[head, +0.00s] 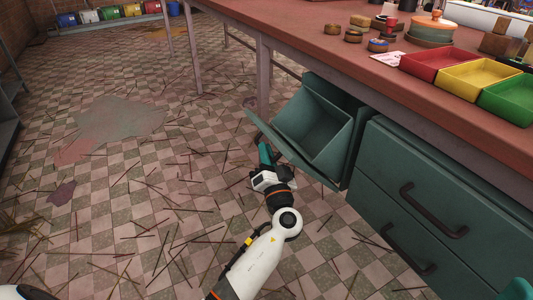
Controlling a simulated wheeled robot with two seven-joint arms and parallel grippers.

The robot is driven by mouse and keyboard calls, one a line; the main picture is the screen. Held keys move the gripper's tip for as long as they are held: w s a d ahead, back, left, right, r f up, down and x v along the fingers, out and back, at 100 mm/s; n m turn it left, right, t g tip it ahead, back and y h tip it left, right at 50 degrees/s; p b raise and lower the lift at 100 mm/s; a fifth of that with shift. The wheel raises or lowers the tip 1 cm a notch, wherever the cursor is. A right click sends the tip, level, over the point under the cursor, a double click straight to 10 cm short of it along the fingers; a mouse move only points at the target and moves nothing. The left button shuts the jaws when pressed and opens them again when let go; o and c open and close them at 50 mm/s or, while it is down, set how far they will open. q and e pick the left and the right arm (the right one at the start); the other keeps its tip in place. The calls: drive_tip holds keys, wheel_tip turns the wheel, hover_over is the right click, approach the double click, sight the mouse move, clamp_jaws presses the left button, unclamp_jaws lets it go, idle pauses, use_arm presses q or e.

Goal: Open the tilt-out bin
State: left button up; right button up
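The tilt-out bin (312,128) is a dark green box in the left end of the cabinet under the table. Its front panel leans outward and down, so its empty-looking inside shows from above. My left gripper (265,154), with teal fingers, is at the outer face of the leaning panel, near its upper left part. The panel's handle is mostly hidden there, and I cannot tell whether the fingers are around it or only beside it. The finger gap is too small to see. Teal parts at the bottom right corner may belong to my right gripper; its state is unclear.
Two drawers with dark handles (434,210) are shut to the right of the bin. Red, yellow (480,78) and green trays and a lidded pot (432,30) stand on the table (300,38). Thin sticks litter the checkered floor (130,200), which is otherwise open at left.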

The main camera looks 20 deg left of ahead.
use_arm(q)
clamp_jaws()
drive_tip(key=shift+w+d+r, duration=0.1)
drive_tip(key=shift+w+d+r+b, duration=0.4)
drive_tip(key=shift+w+r+b, duration=0.15)
drive_tip(key=shift+r, duration=0.2)
drive_tip(key=o, duration=0.6)
unclamp_jaws()
drive_tip(key=shift+s, duration=0.1)
drive_tip(key=p+v, duration=0.1)
drive_tip(key=v, duration=1.1)
